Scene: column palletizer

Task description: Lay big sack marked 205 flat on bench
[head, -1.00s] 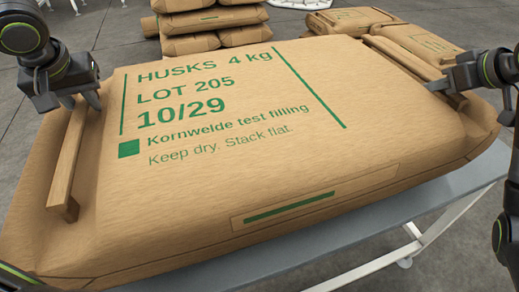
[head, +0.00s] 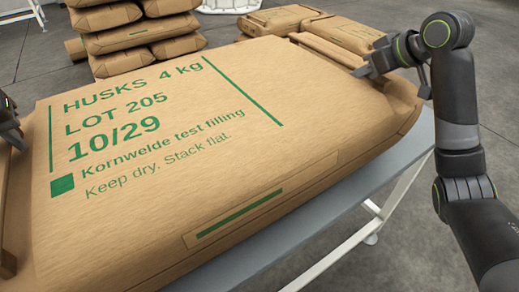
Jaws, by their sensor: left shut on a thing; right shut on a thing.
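The big tan sack (head: 190,150) fills the middle and left of the head view. Its green print reads HUSKS 4 kg, LOT 205, 10/29, with the printed face up. A strip handle (head: 330,54) runs along its right end, and another shows partly at the left edge. My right gripper (head: 368,70) is shut on the right handle. My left gripper (head: 12,130) is at the left edge, shut at the sack's left end and partly cut off. The grey bench (head: 345,197) shows below the sack's front edge. Whether the sack touches it is hidden.
A pile of tan sacks (head: 140,35) stands behind on the left. More sacks (head: 345,35) lie behind the right end. A white round-edged object (head: 230,4) is at the top. The grey floor right of the bench is open.

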